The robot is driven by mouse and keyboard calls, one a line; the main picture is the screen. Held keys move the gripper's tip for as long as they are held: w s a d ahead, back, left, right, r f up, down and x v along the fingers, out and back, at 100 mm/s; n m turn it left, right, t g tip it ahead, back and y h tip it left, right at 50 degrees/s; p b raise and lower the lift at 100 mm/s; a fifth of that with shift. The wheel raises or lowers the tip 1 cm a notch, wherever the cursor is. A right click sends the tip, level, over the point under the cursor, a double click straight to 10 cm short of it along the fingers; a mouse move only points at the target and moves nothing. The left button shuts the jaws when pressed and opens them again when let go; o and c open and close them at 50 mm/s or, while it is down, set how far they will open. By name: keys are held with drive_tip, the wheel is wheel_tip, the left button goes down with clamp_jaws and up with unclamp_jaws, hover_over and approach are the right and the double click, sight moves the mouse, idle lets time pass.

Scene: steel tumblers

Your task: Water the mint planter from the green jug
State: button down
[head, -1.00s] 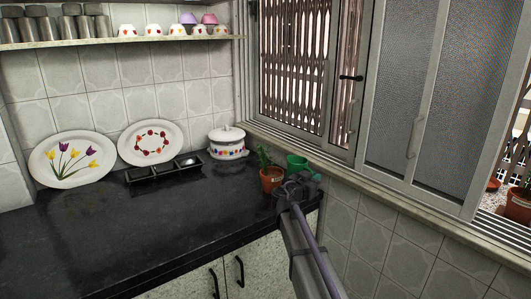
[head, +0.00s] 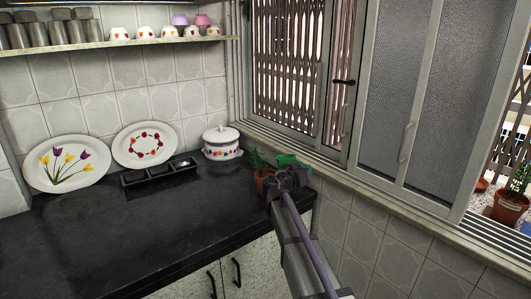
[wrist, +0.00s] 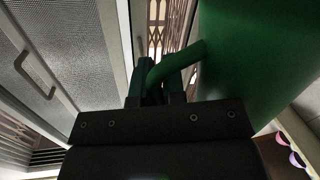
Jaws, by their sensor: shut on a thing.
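The green jug (head: 286,159) is at the right end of the black counter, close beside a terracotta pot (head: 261,184) with a green plant (head: 257,160). My gripper (head: 288,179) is in front of the jug and hides its lower part. In the wrist view, my gripper (wrist: 155,92) is shut on the handle of the jug, whose green body (wrist: 245,55) fills the upper right. The jug looks tilted. I cannot see any water. Another potted plant (head: 509,207) stands beyond the window at the far right. I cannot tell which pot holds mint.
A lidded white pot (head: 222,149), a black sectioned tray (head: 160,173) and two decorated plates (head: 67,164) stand along the back wall. The window frame and sill (head: 375,184) run close behind and right of the jug. The counter's left front is clear.

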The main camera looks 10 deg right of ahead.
drive_tip(key=shift+w+a+r+n+p, duration=0.15)
drive_tip(key=shift+w+r+n+p, duration=0.2)
drive_tip(key=shift+r, duration=0.2)
drive_tip(key=shift+w+a+r+n+g+p, duration=0.2)
drive_tip(key=shift+w+r+n+p, duration=0.1)
drive_tip(key=shift+r+n+p, duration=0.2)
drive_tip(key=shift+w+a+r+n+g+p, duration=0.15)
drive_tip(key=shift+w+r+n+p, duration=0.2)
drive_tip(key=shift+p, duration=0.25)
idle(0.9)
drive_tip(key=shift+w+a+r+p, duration=0.1)
drive_tip(key=shift+w+r+p, duration=0.05)
drive_tip(key=shift+r+p, duration=0.25)
drive_tip(key=shift+w+a+r+n, duration=0.1)
drive_tip(key=shift+w+a+n, duration=0.1)
drive_tip(key=shift+n, duration=0.1)
drive_tip(key=shift+w+r+p, duration=0.1)
drive_tip(key=shift+r+p, duration=0.05)
drive_tip(key=shift+p, duration=0.15)
drive_tip(key=shift+w+r+n, duration=0.15)
drive_tip(key=shift+r+n, duration=0.05)
drive_tip(key=shift+n, duration=0.1)
